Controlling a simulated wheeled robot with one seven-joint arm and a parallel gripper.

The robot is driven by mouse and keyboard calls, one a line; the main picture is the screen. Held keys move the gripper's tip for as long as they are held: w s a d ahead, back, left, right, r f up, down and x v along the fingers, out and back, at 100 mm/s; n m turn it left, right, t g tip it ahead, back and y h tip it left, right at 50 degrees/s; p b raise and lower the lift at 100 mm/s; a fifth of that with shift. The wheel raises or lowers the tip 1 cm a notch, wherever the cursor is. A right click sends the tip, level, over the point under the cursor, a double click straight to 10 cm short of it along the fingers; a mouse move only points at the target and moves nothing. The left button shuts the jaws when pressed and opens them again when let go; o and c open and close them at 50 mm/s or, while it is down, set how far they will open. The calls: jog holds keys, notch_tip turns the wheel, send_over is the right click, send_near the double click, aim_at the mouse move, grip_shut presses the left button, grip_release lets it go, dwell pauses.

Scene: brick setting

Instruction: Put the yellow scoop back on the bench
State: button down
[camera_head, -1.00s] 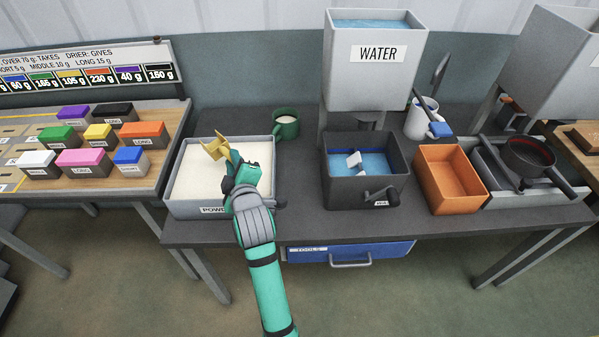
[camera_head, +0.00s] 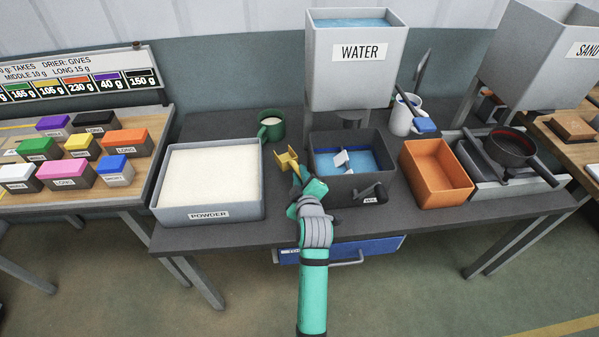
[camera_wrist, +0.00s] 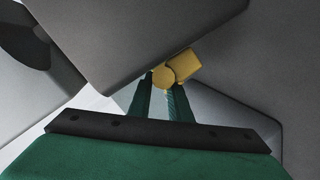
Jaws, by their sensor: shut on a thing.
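The yellow scoop (camera_head: 286,160) is held in my gripper (camera_head: 300,175), above the dark bench (camera_head: 235,236) in the gap between the powder bin and the dark water tub. In the wrist view the scoop (camera_wrist: 178,70) shows at the tips of my gripper (camera_wrist: 162,88), whose two green fingers are shut on it. I cannot tell whether the scoop touches the bench. The inside of the scoop is too small to read.
The white powder bin (camera_head: 211,213) stands left and the dark water tub (camera_head: 345,194) right, both close to my gripper. A green mug (camera_head: 271,127) stands behind. An orange bin (camera_head: 437,195) is farther right. Bare bench shows in front of the mug.

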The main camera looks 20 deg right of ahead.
jog(key=shift+f, duration=3.2)
jog(key=c, duration=1.6)
grip_release()
jog(key=shift+o, duration=0.2)
jog(key=shift+a, duration=0.1)
jog(key=v, duration=1)
jog(key=shift+s+r, duration=0.2)
jog(key=shift+s, duration=0.1)
